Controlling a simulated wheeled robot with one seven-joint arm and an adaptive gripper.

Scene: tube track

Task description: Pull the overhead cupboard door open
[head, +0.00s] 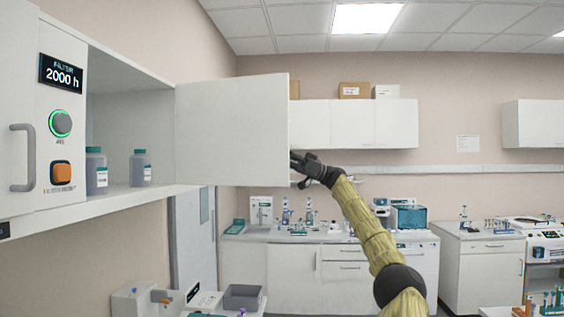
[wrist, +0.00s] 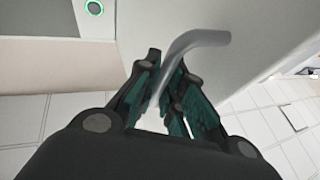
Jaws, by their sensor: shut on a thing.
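The overhead cupboard door (head: 232,130) stands swung out from the cupboard, which is open at the left. The open cupboard (head: 118,195) shows two grey bottles with teal caps (head: 96,170) on its shelf. My gripper (head: 300,165) is at the door's free edge, on its far side. In the wrist view my gripper (wrist: 168,88) is shut on the grey bar handle (wrist: 190,48) of the door, with the bar between its fingers. The handle is hidden behind the door in the head view.
A panel with a green-ringed button (head: 60,123) and an orange switch is left of the opening. Other wall cupboards (head: 345,123) hang at the back. Below are a counter (head: 330,238) with lab items and a grey box (head: 243,297).

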